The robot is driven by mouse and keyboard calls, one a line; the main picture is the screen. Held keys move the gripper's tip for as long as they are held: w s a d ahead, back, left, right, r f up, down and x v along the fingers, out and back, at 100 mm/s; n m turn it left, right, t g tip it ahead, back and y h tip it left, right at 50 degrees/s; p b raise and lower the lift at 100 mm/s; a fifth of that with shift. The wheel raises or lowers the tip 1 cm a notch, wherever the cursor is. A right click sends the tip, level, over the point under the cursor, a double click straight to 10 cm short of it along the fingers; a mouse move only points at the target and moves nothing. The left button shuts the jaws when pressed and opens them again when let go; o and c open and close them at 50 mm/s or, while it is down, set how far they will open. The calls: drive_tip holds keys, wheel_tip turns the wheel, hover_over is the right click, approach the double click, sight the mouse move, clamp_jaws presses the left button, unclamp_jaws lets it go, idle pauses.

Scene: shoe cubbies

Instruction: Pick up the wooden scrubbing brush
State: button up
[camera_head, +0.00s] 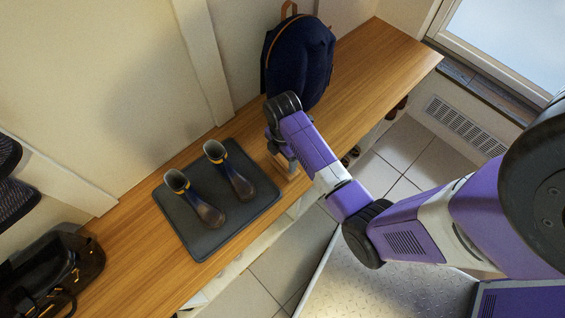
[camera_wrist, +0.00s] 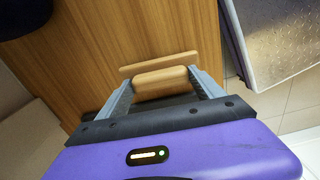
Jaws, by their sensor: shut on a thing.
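The wooden scrubbing brush (camera_wrist: 162,81) is a light tan block in the wrist view, between the two fingers of my gripper (camera_wrist: 165,88). The gripper is shut on it, with a finger against each end. A thin strip of the same pale wood shows just beyond the block. In the head view my gripper (camera_head: 288,165) is low over the wooden bench top, just right of the dark mat. There the brush is mostly hidden by my wrist; only a small pale bit shows. I cannot tell whether the brush touches the bench.
A dark mat (camera_head: 205,240) with a pair of boots (camera_head: 228,178) lies on the bench left of my gripper. A navy backpack (camera_head: 300,62) stands behind it. A black bag (camera_head: 60,262) is at the far left. The bench top (camera_head: 375,62) is clear to the right.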

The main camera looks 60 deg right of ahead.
sight(282, 158)
wheel_tip(282, 158, up, 20)
drive_tip(key=p, duration=0.7)
drive_tip(key=shift+p, duration=0.35)
drive_tip(key=o, duration=0.9)
drive_tip(key=c, duration=0.6)
